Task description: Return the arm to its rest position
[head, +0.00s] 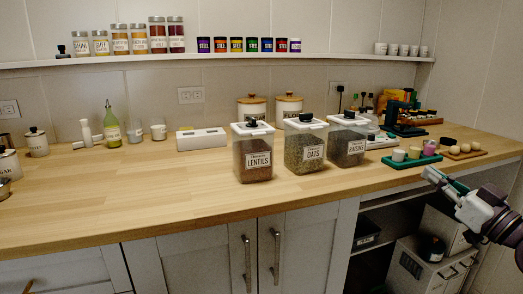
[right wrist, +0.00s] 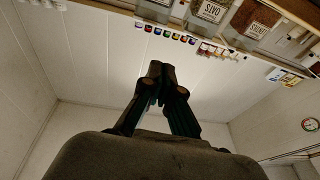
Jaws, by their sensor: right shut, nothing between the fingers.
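My right gripper (head: 430,174) is at the right side of the head view, in front of the counter's front edge. Its fingers point up and to the left, toward the counter. In the right wrist view its fingertips (right wrist: 162,74) meet, shut, with nothing between them. My right arm comes in from the right edge of the head view. My left arm and gripper are not in view.
Lentils (head: 253,155), oats (head: 305,148) and raisins (head: 347,143) containers stand on the wooden counter (head: 120,190). A green tray (head: 410,162) with small cups lies near my right gripper. Open shelves with bins (head: 421,268) are below. The counter's front left is clear.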

